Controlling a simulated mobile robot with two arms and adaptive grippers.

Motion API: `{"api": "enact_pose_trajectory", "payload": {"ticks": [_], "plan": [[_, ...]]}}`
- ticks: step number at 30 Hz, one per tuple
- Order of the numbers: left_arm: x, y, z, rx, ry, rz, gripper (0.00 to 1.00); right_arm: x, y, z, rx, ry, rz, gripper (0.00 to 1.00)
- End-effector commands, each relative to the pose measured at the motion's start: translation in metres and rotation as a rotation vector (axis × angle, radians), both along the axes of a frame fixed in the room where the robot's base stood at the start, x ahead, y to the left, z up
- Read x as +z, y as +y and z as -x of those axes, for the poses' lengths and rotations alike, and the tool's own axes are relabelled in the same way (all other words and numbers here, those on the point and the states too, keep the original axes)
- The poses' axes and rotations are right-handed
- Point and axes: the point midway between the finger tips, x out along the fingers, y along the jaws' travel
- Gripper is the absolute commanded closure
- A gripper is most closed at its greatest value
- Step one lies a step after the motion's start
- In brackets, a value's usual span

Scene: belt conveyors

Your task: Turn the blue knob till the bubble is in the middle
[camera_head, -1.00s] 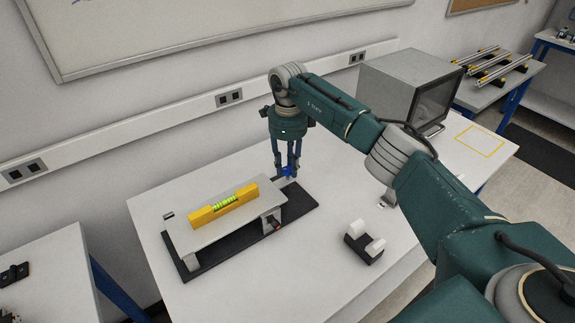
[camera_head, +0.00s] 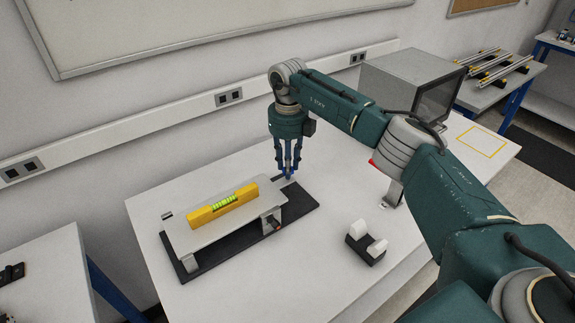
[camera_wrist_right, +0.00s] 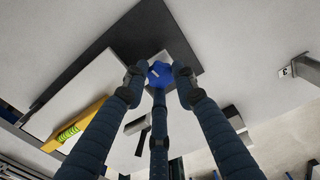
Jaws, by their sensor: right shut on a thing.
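A yellow spirit level (camera_head: 240,196) with a green vial (camera_head: 224,202) lies on a grey plate (camera_head: 190,239) over a black base (camera_head: 305,207). The bubble is too small to place. The blue knob (camera_wrist_right: 160,74) is at the far end of the base, mostly hidden by fingers in the head view. My right gripper (camera_head: 287,176) points down with its fingers shut around the knob. The wrist view also shows the fingers around it, and the level (camera_wrist_right: 80,128) off to the left. My left gripper is not in view.
A grey box-shaped device (camera_head: 405,80) is at the back right, behind my arm. The table's front part is clear.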

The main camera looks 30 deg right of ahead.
Motion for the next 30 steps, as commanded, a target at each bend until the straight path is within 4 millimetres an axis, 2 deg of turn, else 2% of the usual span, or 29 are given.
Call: {"api": "enact_pose_trajectory", "payload": {"ticks": [12,27,28,30], "plan": [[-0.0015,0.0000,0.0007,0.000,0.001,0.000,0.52,-0.0032,-0.0012,0.0042,-0.165,0.014,0.004,0.99],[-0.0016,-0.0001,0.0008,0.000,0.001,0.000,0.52,-0.0042,0.0000,0.0047,-0.178,0.017,0.003,0.99],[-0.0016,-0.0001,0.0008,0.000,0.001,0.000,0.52,-0.0043,0.0000,0.0047,-0.178,0.017,0.003,0.69],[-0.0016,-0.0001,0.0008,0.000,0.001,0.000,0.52,-0.0040,0.0001,0.0042,-0.178,0.015,0.003,0.55]]}}
